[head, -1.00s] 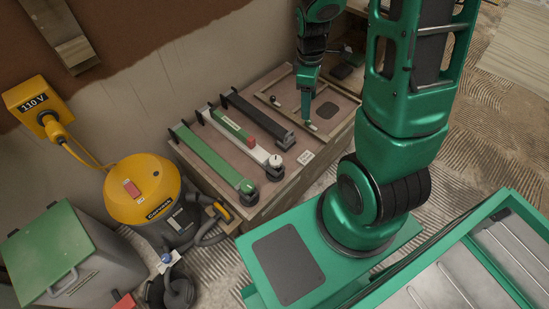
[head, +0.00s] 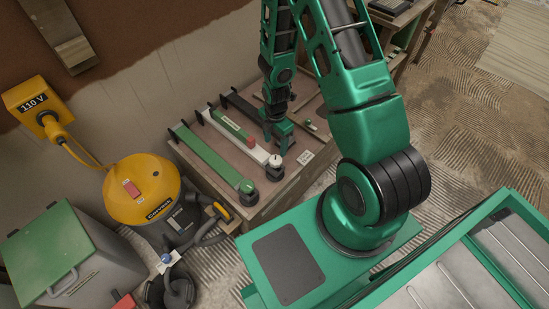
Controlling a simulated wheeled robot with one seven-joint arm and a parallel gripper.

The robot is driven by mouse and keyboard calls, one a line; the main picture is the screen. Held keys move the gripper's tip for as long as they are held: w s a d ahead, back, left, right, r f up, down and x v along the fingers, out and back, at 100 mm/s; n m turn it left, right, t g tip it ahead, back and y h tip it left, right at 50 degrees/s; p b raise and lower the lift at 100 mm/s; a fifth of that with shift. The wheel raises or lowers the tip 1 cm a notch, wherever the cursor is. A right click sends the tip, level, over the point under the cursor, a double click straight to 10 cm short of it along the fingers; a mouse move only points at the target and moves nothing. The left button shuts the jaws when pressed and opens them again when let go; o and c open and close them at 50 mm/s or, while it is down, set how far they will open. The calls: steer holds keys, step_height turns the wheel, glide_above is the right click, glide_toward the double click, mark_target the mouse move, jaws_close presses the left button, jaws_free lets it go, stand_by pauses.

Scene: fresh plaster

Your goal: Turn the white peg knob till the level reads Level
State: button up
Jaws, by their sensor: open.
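The white peg knob (head: 275,160) sits at the near end of a white bar (head: 262,154) on the workbench. A green strip with a red block (head: 250,140) at one end lies along this bar and may be the level; any reading is too small to make out. My gripper (head: 278,138) is open and points down just behind the white knob, over the near end of the black bar (head: 244,107). It appears apart from the white knob. The black bar's near end is largely hidden behind my gripper.
A green bar (head: 208,156) with a green knob (head: 246,186) lies left of the white one. A small card (head: 305,156) lies right of the white knob. A yellow vacuum (head: 143,190) stands left of the bench (head: 285,178). My arm hides the bench's back right.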

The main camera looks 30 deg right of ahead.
mark_target(275, 159)
step_height(275, 159, down, 10)
steer(key=shift+r, duration=0.1)
stand_by(0.4)
steer(key=c, duration=1)
